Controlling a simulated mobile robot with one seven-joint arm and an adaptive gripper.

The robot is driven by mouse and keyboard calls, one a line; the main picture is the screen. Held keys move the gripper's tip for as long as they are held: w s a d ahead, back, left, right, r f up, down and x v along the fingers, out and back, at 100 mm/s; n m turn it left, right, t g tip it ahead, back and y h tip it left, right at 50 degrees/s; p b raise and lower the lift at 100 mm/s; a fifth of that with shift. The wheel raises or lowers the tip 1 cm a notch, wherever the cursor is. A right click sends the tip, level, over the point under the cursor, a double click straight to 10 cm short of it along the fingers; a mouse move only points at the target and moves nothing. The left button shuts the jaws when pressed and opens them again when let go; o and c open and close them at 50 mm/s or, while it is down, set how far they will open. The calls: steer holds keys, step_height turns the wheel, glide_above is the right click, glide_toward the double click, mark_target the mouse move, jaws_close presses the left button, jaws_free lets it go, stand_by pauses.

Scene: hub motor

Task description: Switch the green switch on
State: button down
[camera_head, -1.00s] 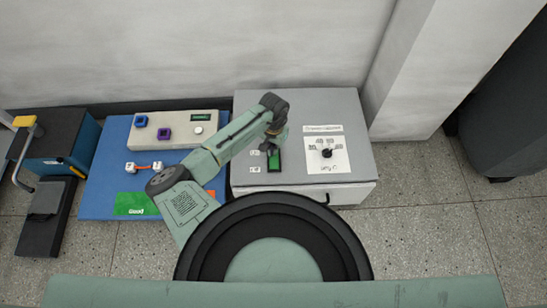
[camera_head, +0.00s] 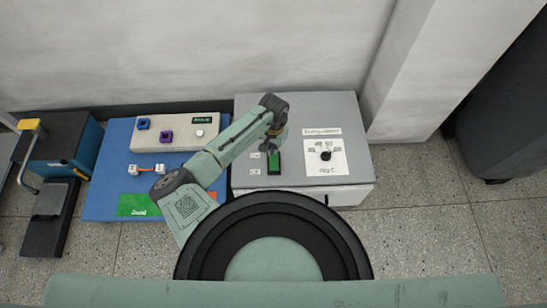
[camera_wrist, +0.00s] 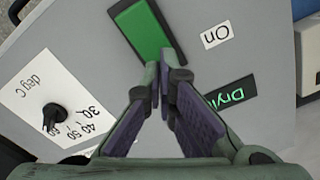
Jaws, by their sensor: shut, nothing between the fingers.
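The green switch (camera_head: 274,163) is a green rocker in a dark frame on top of the grey cabinet (camera_head: 345,107). In the wrist view the green switch (camera_wrist: 144,32) lies just beyond my fingertips, with an "On" label (camera_wrist: 215,36) beside one end. My gripper (camera_wrist: 163,75) is shut and empty, its tips at or just over the edge of the rocker. I cannot tell whether they touch it. In the head view my gripper (camera_head: 270,146) is over the far end of the switch and partly hides it.
A black knob (camera_head: 326,155) on a white temperature card stands right of the switch. A blue table (camera_head: 100,190) to the left holds a beige box (camera_head: 175,133) with blue and purple square parts. A white wall rises behind.

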mark_target(274, 156)
steer(key=shift+r+p, duration=1.95)
steer(key=shift+r, duration=0.2)
